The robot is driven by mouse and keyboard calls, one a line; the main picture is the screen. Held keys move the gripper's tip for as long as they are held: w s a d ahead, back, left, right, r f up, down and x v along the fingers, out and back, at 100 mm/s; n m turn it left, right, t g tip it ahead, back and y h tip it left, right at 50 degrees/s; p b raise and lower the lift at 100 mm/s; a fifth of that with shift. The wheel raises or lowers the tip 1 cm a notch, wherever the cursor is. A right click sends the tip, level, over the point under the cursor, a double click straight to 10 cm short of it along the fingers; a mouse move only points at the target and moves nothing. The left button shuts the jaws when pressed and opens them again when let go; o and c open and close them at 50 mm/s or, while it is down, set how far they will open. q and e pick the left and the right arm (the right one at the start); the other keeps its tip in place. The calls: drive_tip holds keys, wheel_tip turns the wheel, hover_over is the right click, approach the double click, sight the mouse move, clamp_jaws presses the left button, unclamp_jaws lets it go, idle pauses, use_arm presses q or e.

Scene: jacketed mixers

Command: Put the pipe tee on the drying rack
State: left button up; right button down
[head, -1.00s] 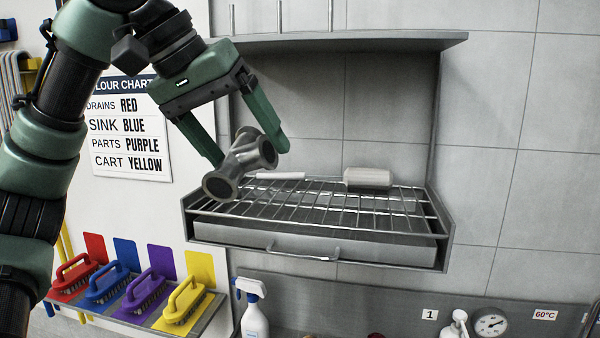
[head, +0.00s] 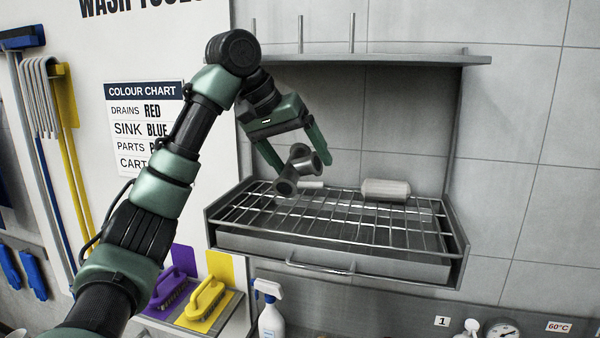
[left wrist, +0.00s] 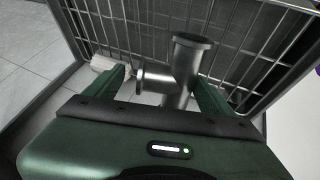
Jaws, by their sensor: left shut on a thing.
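The grey metal pipe tee (head: 298,168) is between the fingers of my left gripper (head: 294,160), which is shut on it. In the left wrist view the tee (left wrist: 180,72) sits between the green fingers (left wrist: 168,92), with the rack's wires behind it. The drying rack (head: 340,222) is a wire grid in a grey wall frame, with a tray and handle below. The tee is over the rack's left rear part; I cannot tell whether it touches the wires. My right gripper is not in view.
A shelf (head: 380,60) with upright pegs is above. The rack's front and right are clear. A spray bottle (head: 271,318) stands below.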

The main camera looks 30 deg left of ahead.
sight(294, 169)
use_arm(q)
drive_tip(key=shift+f, duration=0.2)
wheel_tip(294, 169, down, 3)
drive_tip(key=shift+s+r+p, duration=0.1)
drive_tip(key=shift+r+p, duration=0.1)
drive_tip(key=shift+p, duration=0.7)
drive_tip(key=shift+f, duration=0.25)
drive_tip(key=shift+w+f, duration=0.15)
drive_tip(key=shift+w, duration=0.05)
drive_tip(key=shift+f, duration=0.1)
drive_tip(key=o, duration=1.9)
drive_tip(key=shift+s+a+r, duration=0.1)
drive_tip(key=shift+s+r, duration=0.15)
drive_tip(key=shift+r, duration=0.15)
drive_tip(key=b+v, duration=0.1)
drive_tip(key=v, duration=1)
drive_tip(key=shift+b, duration=0.4)
